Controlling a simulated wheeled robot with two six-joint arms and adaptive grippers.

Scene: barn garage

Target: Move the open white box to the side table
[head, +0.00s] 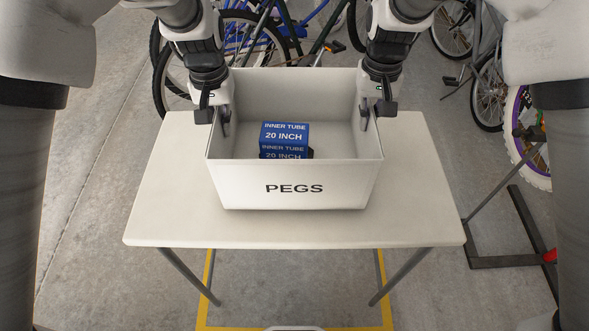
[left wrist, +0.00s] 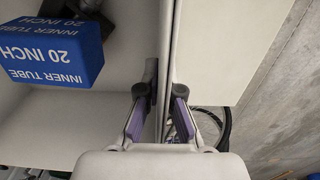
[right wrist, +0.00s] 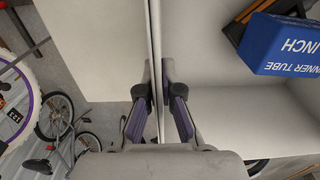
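The open white box (head: 240,186) has "PEGS" on its front and sits on a pale table (head: 165,205). Whether this is the side table I cannot tell. A blue inner tube carton (head: 284,133) lies inside, with something dark partly behind it. My left gripper (head: 222,122) is at the box's left wall; in the left wrist view its fingers (left wrist: 164,88) straddle the wall and close on it. My right gripper (head: 371,118) is at the right wall; in the right wrist view its fingers (right wrist: 155,88) pinch that wall. The box looks level; its underside is hidden.
Bikes stand behind the table, with a blue bike (head: 300,20) at the back and a purple-rimmed wheel (head: 530,140) at the right. A black stand (head: 510,240) is on the floor right of the table. Yellow tape (head: 205,290) marks the floor in front. Floor at left is clear.

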